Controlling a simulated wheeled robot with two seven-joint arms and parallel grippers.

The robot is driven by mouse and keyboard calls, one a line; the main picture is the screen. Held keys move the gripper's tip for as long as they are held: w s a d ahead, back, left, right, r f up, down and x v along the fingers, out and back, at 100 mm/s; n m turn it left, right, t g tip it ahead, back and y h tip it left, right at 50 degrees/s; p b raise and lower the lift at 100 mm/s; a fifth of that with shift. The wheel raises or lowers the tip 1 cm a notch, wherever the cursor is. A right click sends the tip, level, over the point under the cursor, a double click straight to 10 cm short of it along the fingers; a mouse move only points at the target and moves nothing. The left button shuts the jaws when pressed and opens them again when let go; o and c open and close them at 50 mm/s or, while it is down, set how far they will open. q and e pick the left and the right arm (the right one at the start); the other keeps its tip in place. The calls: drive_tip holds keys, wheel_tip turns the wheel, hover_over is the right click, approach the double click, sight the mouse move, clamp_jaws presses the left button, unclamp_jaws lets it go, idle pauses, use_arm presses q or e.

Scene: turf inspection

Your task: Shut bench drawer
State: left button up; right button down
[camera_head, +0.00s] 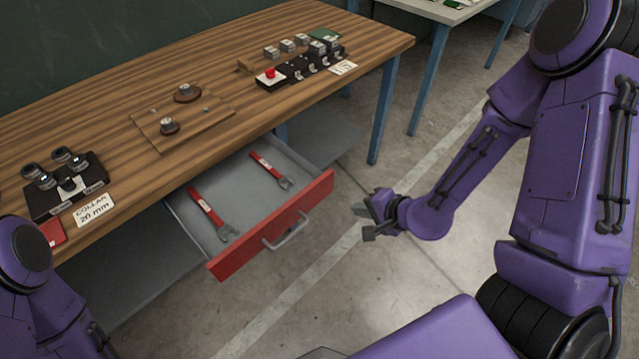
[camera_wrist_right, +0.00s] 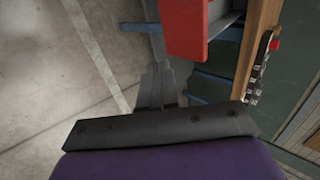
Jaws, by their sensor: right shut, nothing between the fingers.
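The bench drawer (camera_head: 258,190) stands pulled out from under the wooden bench (camera_head: 60,115). Its red front (camera_head: 275,228) has a grey bar handle (camera_head: 287,232). Two red-handled wrenches (camera_head: 213,214) lie inside it. My right gripper (camera_head: 362,220) is shut and empty, in the air to the right of the drawer front and apart from it. In the right wrist view the gripper fingers (camera_wrist_right: 160,92) show below the red drawer front (camera_wrist_right: 190,25). My left arm enters at the lower left of the head view, but its gripper is out of frame.
On the bench are a board with two knobs (camera_head: 183,115), a black block of parts with a red button (camera_head: 270,78), and a collar stand (camera_head: 65,185) with a label. Blue bench legs (camera_head: 384,110) stand at the right. The floor (camera_head: 345,290) before the drawer is clear.

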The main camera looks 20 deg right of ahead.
sight(319, 197)
drive_tip(key=b+x, duration=0.2)
drive_tip(key=x, duration=0.2)
drive_tip(key=w+r+b+x, duration=0.1)
drive_tip(key=b+x, duration=0.1)
drive_tip(key=x, duration=0.2)
drive_tip(key=b+x, duration=0.2)
drive_tip(key=x, duration=0.2)
drive_tip(key=shift+w+a+r, duration=0.15)
drive_tip(key=shift+a+r, duration=0.15)
drive_tip(key=shift+w+a, duration=0.3)
drive_tip(key=shift+w, duration=0.3)
